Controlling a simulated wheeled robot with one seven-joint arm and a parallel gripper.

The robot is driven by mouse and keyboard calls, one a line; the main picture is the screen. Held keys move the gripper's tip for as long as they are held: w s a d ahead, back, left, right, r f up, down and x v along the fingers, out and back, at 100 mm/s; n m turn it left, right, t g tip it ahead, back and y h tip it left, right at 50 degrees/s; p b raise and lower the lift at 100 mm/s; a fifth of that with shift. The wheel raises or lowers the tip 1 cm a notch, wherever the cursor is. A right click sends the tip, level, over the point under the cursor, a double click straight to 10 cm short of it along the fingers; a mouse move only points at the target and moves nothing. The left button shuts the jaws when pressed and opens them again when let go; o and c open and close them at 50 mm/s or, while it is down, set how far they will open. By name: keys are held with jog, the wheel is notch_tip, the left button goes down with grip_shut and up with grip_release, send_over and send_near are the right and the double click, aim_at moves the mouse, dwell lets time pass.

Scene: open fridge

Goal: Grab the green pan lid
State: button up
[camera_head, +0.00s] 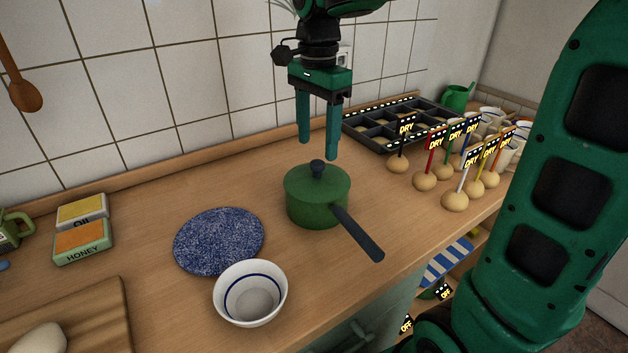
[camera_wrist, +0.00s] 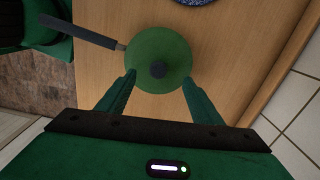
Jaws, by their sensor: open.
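The green pan lid (camera_head: 318,180) sits on a green pan (camera_head: 316,212) on the wooden counter. It has a dark round knob (camera_head: 317,167), and the pan's dark handle points to the lower right. In the wrist view the lid (camera_wrist: 160,45) lies beyond my fingertips, its knob (camera_wrist: 158,69) roughly midway between them. My gripper (camera_head: 318,150) is open and empty, pointing down above the lid. It also shows in the wrist view (camera_wrist: 158,80), one finger on each side. I cannot tell the exact height gap.
A blue speckled plate (camera_head: 218,240) and a white bowl (camera_head: 250,293) stand left of the pan. Several round items with "DRY" flags (camera_head: 455,200) and a dark compartment tray (camera_head: 385,125) are to the right. The tiled wall (camera_head: 180,80) bounds the back.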

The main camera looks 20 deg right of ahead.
aim_at(318, 162)
jog(key=shift+s+f, duration=0.15)
jog(key=shift+f, duration=3.05)
jog(key=shift+s, duration=0.1)
grip_shut()
